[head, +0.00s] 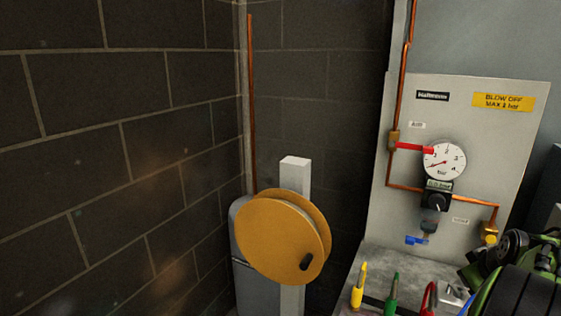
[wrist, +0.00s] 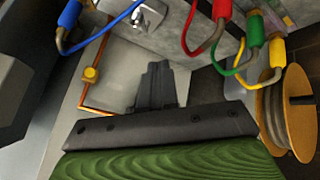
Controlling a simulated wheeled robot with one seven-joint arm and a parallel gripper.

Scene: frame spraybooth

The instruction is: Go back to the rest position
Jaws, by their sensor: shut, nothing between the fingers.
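My gripper (wrist: 158,82) shows in the wrist view as two dark fingers close together, shut and empty. It points toward the pale panel and bench area, touching nothing that I can make out. In the head view, the green and black shape at the lower right looks like part of my arm; the fingertips cannot be made out there. No rest position is marked in either view.
A panel (head: 380,220) carries a gauge (head: 444,161), a red lever (head: 412,147) and copper pipes. Yellow (head: 357,290), green (head: 391,293) and red (head: 428,298) handles stand on the bench. An orange reel (head: 275,236) is on a post, left. Coloured cables surround my gripper in the wrist view.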

